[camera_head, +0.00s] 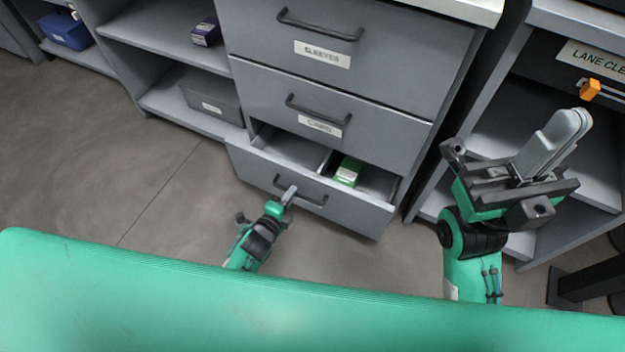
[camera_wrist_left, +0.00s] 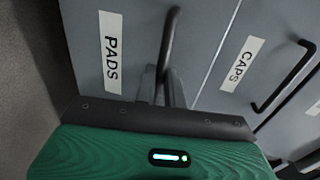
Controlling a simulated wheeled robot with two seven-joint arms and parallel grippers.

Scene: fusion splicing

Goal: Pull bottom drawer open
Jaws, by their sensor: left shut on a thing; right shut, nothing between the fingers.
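The bottom drawer (camera_head: 345,217) is part-way out of the grey cabinet, and its inside shows from above. Its label reads PADS (camera_wrist_left: 110,52) in the left wrist view. A green box (camera_head: 347,171) lies inside, beside a divider. My left gripper (camera_head: 289,194) is shut on the drawer's dark bar handle (camera_head: 312,200). In the left wrist view the fingers (camera_wrist_left: 162,86) meet the handle (camera_wrist_left: 170,40). My right gripper (camera_head: 583,120) is shut and empty, raised at the right in front of the neighbouring shelf unit.
Above are the shut CAPS drawer (camera_head: 370,112) and SLEEVES drawer (camera_head: 400,48). Left shelves hold a grey bin (camera_head: 208,100), a purple box (camera_head: 206,32) and a blue bin (camera_head: 66,30). An orange piece (camera_head: 590,89) shows near my right fingertips. Floor (camera_head: 110,170) left of the drawer is clear.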

